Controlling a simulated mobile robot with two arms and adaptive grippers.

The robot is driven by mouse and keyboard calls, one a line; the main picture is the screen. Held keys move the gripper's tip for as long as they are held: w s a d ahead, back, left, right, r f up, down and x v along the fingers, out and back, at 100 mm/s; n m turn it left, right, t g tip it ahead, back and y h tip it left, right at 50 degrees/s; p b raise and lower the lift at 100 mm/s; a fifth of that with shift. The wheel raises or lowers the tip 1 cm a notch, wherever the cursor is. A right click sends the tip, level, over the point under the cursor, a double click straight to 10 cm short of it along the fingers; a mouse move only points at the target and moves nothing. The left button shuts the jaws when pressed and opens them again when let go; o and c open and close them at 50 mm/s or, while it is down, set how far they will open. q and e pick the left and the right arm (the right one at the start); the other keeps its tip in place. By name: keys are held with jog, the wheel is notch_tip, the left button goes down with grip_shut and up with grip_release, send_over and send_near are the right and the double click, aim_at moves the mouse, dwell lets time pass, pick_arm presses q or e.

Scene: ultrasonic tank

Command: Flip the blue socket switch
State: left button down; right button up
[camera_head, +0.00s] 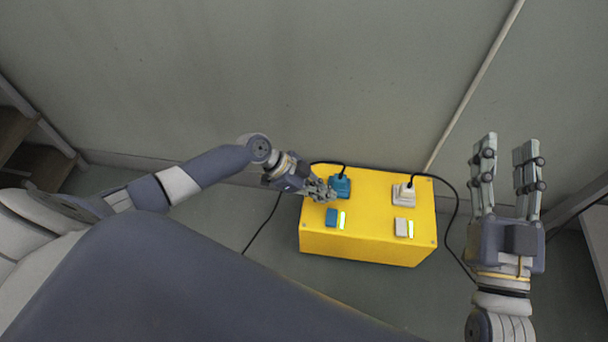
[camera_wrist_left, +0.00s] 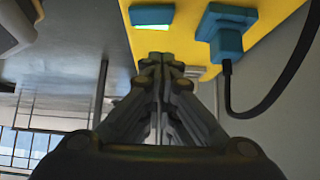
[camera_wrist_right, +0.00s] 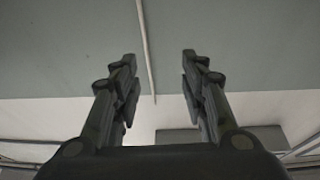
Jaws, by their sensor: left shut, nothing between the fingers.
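The blue socket switch (camera_head: 332,217) is on top of a yellow box (camera_head: 370,247), beside a lit green-white indicator. It also shows at the top of the left wrist view (camera_wrist_left: 152,14). A blue plug (camera_head: 341,186) with a black cable sits in the socket behind the switch, and it shows to the right in the left wrist view (camera_wrist_left: 226,30). My left gripper (camera_head: 328,196) is shut and empty, its tips close to the switch and plug; I cannot tell whether they touch anything. My right gripper (camera_head: 505,142) is open and empty, to the right of the box.
A white plug (camera_head: 403,194) and a white switch (camera_head: 401,227) with a lit indicator are on the box's right half. Black cables run from both plugs around the box. A grey wall (camera_head: 250,80) with a thin pipe (camera_head: 475,85) stands behind.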

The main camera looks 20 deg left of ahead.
pick_arm(q)
jog(key=w+p+v, duration=0.1)
jog(key=v, duration=0.5)
jog(key=shift+s+a+r, duration=0.3)
jog(key=shift+a+r, duration=0.05)
jog(key=shift+a, duration=0.05)
pick_arm(e)
notch_tip(320, 180, down, 8)
jog(key=d+g+h, duration=0.1)
jog(key=g, duration=0.3)
jog(key=shift+w+r, duration=0.15)
jog(key=shift+w, duration=0.1)
